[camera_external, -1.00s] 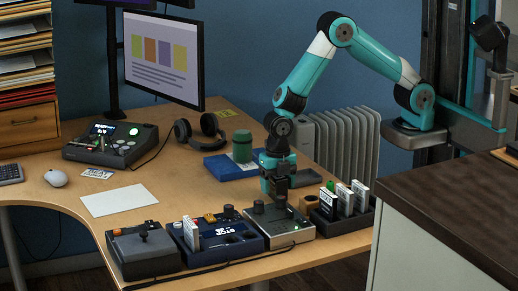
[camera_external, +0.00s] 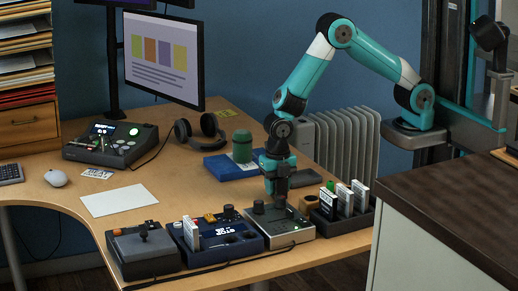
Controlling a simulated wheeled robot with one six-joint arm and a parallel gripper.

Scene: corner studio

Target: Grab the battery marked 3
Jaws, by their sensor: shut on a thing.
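My gripper (camera_external: 278,196) points straight down over the light grey control box (camera_external: 286,236) near the table's front edge. It is shut on what looks like a dark knob on that box's back right part; the fingers hide most of it. Several white battery-like blocks (camera_external: 345,203) stand upright in a dark rack (camera_external: 326,228) to the right of my gripper. One has a green top. Another white block (camera_external: 191,233) stands upright in the dark blue box (camera_external: 215,254). The markings are too small to read, so I cannot tell which is marked 3.
A dark grey joystick box (camera_external: 143,252) stands at the left of the front row. A brown cylinder (camera_external: 308,204) stands between the grey box and the rack. Behind are a green jar (camera_external: 242,146) and headphones (camera_external: 200,130). A dark-topped counter (camera_external: 455,205) is at the right.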

